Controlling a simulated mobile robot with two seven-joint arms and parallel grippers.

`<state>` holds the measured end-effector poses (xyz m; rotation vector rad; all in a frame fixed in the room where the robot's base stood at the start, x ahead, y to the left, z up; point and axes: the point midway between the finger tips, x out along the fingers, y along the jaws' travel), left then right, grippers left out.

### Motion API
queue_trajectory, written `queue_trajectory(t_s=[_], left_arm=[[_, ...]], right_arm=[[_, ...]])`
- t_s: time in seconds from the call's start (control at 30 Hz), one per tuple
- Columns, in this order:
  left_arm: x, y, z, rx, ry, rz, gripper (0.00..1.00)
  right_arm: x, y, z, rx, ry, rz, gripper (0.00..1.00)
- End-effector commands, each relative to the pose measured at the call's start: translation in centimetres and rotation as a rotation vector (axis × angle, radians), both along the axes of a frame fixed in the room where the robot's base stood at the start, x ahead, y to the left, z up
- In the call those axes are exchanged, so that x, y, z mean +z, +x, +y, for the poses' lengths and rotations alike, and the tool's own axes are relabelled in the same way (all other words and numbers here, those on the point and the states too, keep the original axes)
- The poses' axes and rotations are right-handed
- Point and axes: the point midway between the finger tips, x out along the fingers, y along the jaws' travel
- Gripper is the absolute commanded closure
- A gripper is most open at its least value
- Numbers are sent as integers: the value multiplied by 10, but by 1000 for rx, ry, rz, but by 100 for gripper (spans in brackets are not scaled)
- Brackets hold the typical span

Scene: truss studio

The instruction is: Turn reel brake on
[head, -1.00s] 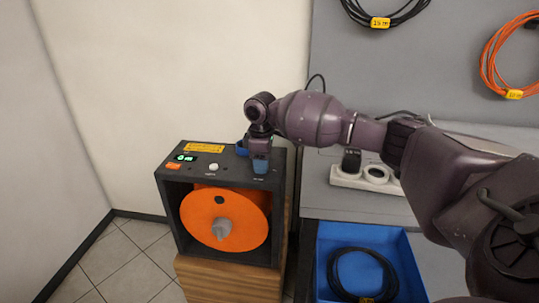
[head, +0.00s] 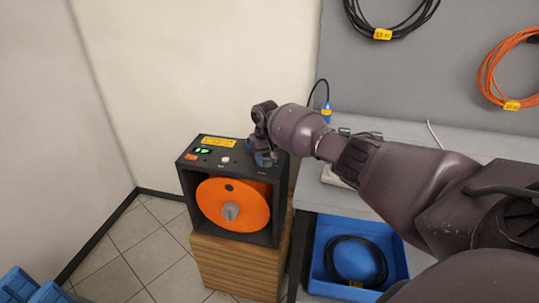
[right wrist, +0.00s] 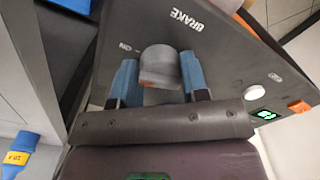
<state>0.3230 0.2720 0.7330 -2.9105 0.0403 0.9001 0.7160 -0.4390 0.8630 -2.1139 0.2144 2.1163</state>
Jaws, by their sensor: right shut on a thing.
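The reel box (head: 190,186) is a dark case with an orange reel (head: 217,216) in its open front. In the right wrist view, the word BRAKE shows on its dark top panel (right wrist: 220,60), and an ON mark is left of the grey brake knob (right wrist: 160,68). My right gripper (head: 263,159) is at the right end of the box top. Its blue fingers (right wrist: 160,80) are shut on the knob, one on each side. In the head view the gripper hides the knob. The knob's exact setting is unclear. My left gripper is not in view.
The box stands on a wooden stand (head: 236,262). A white button (head: 224,160) and green-lit display (head: 202,150) are on its top. A blue tray (head: 318,262) with a black cable is right of it. Blue crates (head: 30,290) are at lower left. A blue plug (head: 326,112) is behind my arm.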

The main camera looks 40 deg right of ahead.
Motion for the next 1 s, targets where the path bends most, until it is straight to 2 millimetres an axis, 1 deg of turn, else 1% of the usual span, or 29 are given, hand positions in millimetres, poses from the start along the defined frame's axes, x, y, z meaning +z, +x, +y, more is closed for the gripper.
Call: queue_trajectory(t_s=[0.03,0.2,0.4,0.63,1.0], left_arm=[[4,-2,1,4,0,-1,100],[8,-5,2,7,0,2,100],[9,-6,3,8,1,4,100],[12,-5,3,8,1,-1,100],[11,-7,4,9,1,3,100]], right_arm=[[4,0,2,-36,5,-1,82],[2,0,2,-148,4,-1,82],[1,0,1,-235,3,1,82],[-1,0,1,-280,0,2,83],[-1,0,0,-286,0,1,82]])
